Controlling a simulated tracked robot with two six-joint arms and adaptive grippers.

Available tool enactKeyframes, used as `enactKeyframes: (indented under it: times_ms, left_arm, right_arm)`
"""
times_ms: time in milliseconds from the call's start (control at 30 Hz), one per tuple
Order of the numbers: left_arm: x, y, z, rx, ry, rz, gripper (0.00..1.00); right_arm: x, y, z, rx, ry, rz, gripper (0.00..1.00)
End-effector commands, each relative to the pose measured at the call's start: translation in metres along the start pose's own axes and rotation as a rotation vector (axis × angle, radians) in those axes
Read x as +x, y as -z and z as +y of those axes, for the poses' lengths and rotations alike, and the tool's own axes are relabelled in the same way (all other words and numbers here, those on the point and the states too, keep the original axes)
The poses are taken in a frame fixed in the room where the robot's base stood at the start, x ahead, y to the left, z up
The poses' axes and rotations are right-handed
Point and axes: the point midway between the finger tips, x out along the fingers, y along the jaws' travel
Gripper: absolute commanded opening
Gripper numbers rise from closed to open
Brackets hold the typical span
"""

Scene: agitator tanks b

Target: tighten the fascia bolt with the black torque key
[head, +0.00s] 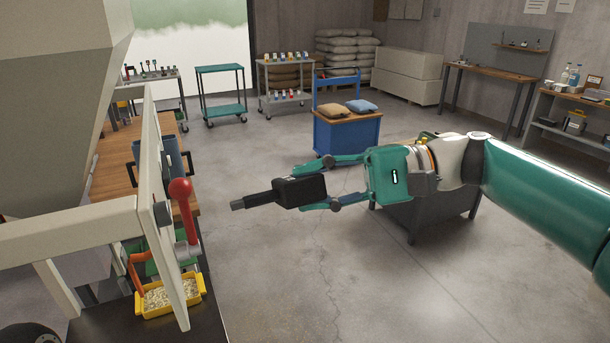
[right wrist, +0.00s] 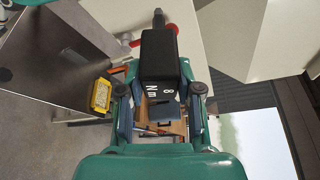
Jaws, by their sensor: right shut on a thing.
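The black torque key (head: 300,190) is held level in my right gripper (head: 302,188), in open air to the right of the pale fascia panel (head: 158,200). Its grey-tipped shaft points left toward the panel, with a clear gap between. In the right wrist view the key (right wrist: 160,55) sits between both fingers, and its body reads "8 Nm". The panel is seen nearly edge-on in the head view. A small grey piece (head: 163,213) on it, beside the red-knobbed lever (head: 181,190), may be the fascia bolt; I cannot tell for sure. My left gripper is not in view.
The red-knobbed lever juts out from the panel. A yellow tray (head: 196,287) of pale bits stands below it. A wooden bench (head: 112,172) is behind the panel. A blue cart (head: 345,133) stands farther back. The floor (head: 265,270) below the key is clear.

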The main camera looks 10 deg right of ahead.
Motion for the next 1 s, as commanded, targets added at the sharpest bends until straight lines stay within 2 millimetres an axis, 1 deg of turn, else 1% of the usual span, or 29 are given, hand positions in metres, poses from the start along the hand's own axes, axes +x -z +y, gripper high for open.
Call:
enactKeyframes:
  times_ms: [33, 133, 600, 767, 1000]
  left_arm:
    - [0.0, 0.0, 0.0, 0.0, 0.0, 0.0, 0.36]
    - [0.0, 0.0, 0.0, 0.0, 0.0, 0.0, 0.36]
    - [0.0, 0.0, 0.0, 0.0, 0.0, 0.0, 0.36]
    - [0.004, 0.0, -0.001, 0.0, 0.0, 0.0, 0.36]
    - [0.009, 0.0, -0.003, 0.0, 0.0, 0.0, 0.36]
  right_arm:
    - [-0.001, -0.003, -0.006, 0.001, 0.006, -0.009, 0.0]
    - [-0.002, -0.006, -0.01, 0.004, 0.01, -0.016, 0.0]
    - [-0.004, -0.009, -0.009, 0.002, 0.012, -0.014, 0.0]
    - [0.007, -0.013, -0.008, 0.001, 0.01, -0.017, 0.0]
    - [0.028, -0.022, -0.009, 0.001, 0.01, -0.018, 0.0]
